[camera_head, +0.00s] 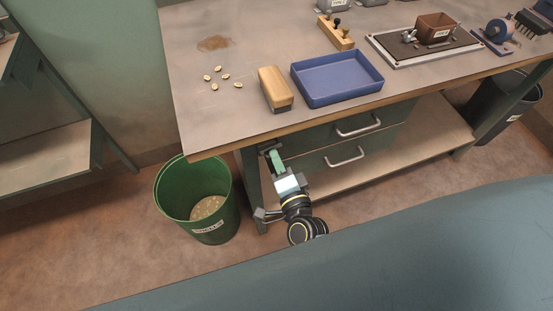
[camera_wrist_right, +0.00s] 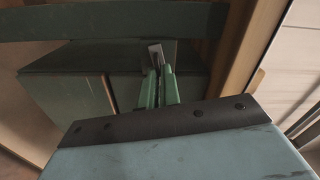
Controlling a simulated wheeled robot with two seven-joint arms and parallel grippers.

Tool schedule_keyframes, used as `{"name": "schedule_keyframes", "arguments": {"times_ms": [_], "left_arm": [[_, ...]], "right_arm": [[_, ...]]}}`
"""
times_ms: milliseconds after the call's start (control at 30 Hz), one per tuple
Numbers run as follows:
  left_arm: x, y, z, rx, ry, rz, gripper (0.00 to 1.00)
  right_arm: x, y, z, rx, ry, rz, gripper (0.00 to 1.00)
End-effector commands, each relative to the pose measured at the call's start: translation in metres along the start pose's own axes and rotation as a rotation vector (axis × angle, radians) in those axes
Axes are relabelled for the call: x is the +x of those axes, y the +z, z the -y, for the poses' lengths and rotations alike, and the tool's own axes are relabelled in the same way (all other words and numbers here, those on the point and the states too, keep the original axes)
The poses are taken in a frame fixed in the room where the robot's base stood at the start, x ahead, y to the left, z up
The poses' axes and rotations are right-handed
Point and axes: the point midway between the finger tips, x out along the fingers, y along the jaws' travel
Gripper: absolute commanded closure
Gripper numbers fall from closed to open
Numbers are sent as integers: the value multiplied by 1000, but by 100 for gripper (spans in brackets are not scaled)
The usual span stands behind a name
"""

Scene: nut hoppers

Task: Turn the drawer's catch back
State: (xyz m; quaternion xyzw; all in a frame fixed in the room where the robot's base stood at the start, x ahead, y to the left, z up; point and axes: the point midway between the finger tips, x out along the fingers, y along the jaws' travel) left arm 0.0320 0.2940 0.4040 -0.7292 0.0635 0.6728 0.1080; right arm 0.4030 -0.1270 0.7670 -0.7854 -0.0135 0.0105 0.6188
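The drawer's catch is a small grey metal tab (camera_wrist_right: 156,54) at the dark green drawer unit under the workbench. In the head view it is largely hidden by my right gripper (camera_head: 270,153), beside the left end of the drawer fronts. In the right wrist view the green fingers of my right gripper (camera_wrist_right: 160,76) are close together, with the tab between their tips. The upper drawer (camera_head: 330,133) and the lower drawer (camera_head: 315,162) have pale bar handles and look closed. My left gripper is not in view.
A green bin (camera_head: 168,190) stands on the floor left of my right arm. On the bench are a blue tray (camera_head: 340,95), a wooden block (camera_head: 275,85), several nuts (camera_head: 224,76) and a dark-topped board (camera_head: 388,45). A low shelf (camera_head: 440,125) runs beneath.

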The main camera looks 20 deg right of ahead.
Motion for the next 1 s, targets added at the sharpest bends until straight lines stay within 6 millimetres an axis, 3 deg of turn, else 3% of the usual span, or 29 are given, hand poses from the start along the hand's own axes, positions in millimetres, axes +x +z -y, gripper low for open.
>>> {"name": "schedule_keyframes", "arguments": {"times_ms": [400, 1000], "left_arm": [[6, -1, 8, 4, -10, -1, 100], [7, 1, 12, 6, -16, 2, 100]], "right_arm": [[0, 0, -3, 214, 1, 0, 100], [0, 0, -3, 253, 1, 0, 100]]}}
